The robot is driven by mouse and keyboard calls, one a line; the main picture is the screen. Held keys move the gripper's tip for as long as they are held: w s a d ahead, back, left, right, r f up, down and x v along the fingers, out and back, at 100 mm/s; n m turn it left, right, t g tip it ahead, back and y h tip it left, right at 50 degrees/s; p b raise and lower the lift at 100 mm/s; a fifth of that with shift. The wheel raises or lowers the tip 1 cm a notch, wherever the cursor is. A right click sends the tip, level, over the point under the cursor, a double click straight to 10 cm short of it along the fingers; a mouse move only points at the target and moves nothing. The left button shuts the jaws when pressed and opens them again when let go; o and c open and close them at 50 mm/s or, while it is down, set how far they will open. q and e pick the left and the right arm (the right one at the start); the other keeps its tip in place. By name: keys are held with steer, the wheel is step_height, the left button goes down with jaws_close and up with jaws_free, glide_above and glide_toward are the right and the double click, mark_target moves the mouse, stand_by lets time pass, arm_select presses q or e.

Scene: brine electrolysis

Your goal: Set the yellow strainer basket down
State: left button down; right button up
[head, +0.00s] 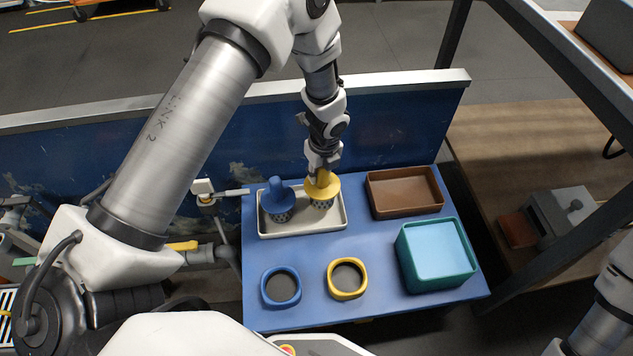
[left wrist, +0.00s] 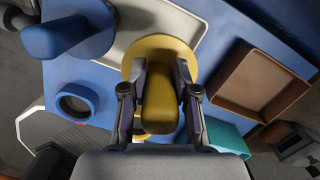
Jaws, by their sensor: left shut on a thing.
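The yellow strainer basket (head: 322,190) has a yellow cap and handle with a perforated lower part. My left gripper (head: 321,168) is shut on its handle from above. In the left wrist view, the yellow handle (left wrist: 160,95) sits between the two fingers of the left gripper (left wrist: 160,84). The basket is upright over the right half of the white tray (head: 299,232). I cannot tell whether its bottom touches the tray. A blue strainer basket (head: 281,200) stands upright in the tray's left half. My right gripper is not in view.
A blue ring-shaped holder (head: 270,296) and a yellow one (head: 332,284) stand in front on the blue table (head: 310,312). A brown tray (head: 405,209) and a teal bin (head: 445,283) are to the right. A blue wall panel (head: 400,130) rises behind the table.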

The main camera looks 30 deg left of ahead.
arm_select(q)
step_height(320, 180, down, 4)
steer(key=shift+f+b, duration=0.1)
steer(key=shift+b, duration=0.7)
steer(key=shift+r, duration=0.2)
steer(key=shift+f, duration=0.15)
steer(key=c, duration=0.9)
jaws_free()
